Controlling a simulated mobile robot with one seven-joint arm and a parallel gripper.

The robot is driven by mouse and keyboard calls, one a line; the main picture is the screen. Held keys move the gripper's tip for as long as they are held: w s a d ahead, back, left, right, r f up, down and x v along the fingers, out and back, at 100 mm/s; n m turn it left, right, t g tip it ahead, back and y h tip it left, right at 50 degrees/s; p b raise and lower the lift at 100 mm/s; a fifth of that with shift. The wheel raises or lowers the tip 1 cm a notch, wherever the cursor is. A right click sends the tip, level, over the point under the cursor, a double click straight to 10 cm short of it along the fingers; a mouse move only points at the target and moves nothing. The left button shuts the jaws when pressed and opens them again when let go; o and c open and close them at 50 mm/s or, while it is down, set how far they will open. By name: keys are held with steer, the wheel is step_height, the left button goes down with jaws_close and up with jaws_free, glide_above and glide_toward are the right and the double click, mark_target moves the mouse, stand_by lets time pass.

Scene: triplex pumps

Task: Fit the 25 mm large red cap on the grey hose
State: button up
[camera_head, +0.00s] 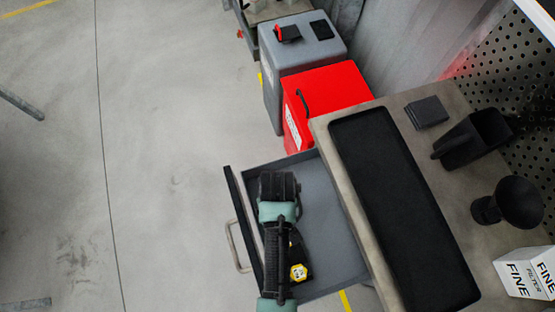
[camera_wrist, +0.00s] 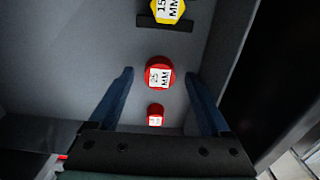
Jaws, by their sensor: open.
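The large red cap (camera_wrist: 148,73) lies in the open drawer, with a white label reading 25 MM facing up. In the wrist view it sits between and just ahead of the fingertips of my gripper (camera_wrist: 159,74), which is open and empty. I cannot tell the height of my fingers above it. A smaller red cap (camera_wrist: 155,110) lies nearer my gripper's body, its label too small to read. In the head view my arm covers part of the drawer (camera_head: 335,245), and both red caps are hidden. No grey hose is visible in either view.
A worktop with a black mat (camera_head: 385,190) and a red box (camera_head: 335,95) adjoin the drawer.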

steer(key=shift+f, duration=0.45)
steer(key=shift+c, duration=0.3)
jaws_close()
